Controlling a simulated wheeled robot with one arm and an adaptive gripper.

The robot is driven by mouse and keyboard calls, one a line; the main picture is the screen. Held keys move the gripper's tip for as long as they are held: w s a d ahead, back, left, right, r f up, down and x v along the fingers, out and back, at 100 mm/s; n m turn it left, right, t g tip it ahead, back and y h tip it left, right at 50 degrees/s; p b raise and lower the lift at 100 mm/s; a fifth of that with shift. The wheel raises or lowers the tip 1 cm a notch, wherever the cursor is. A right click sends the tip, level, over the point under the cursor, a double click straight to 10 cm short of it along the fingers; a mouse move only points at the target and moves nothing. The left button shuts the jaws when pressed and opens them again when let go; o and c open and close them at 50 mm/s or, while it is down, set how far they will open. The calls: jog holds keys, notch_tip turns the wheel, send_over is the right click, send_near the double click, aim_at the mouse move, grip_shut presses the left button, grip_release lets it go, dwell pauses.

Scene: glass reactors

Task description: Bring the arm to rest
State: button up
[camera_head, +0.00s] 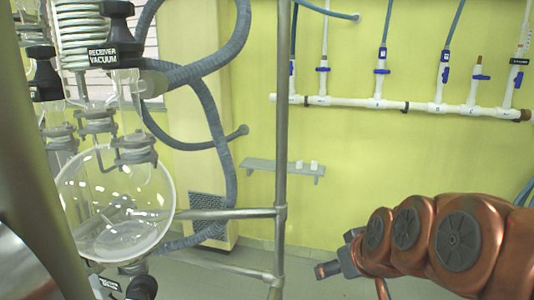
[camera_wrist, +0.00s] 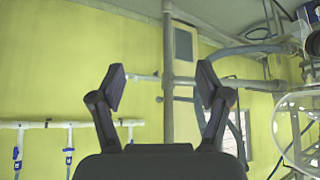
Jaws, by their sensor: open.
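My copper-coloured arm reaches in from the lower right of the head view. My gripper (camera_head: 330,268) is at its far end, low in front of the yellow wall and small in that view. In the wrist view my gripper (camera_wrist: 160,84) shows two dark fingers spread wide apart, with nothing between them. Behind the gap are a metal post and the yellow wall, seen upside down. No object touches the fingers.
A round glass vessel (camera_head: 115,205) hangs in a metal frame (camera_head: 282,130) at the left. White piping (camera_head: 400,105) with blue valves runs along the yellow wall (camera_head: 400,160). A small shelf (camera_head: 283,168) is on the wall. Floor between frame and arm looks clear.

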jog(key=s+f+g, duration=0.2)
jog(key=s+f, duration=0.2)
jog(key=s, duration=0.2)
jog(key=s+d+f+m+g, duration=0.1)
jog(key=s+f+g, duration=0.2)
jog(key=s, duration=0.4)
jog(key=shift+s+d+f+m+h, duration=0.2)
jog(key=shift+s+f+m+h, duration=0.15)
jog(key=shift+f, duration=0.55)
jog(key=s+f+g, duration=0.1)
jog(key=s, duration=0.2)
jog(key=s+d+f+m+g, duration=0.1)
jog(key=s, duration=0.2)
jog(key=s+d+g+h, duration=0.1)
jog(key=s+g, duration=0.1)
jog(key=s, duration=0.2)
jog(key=shift+d+f, duration=0.25)
jog(key=shift+f, duration=0.15)
jog(key=shift+c, duration=0.2)
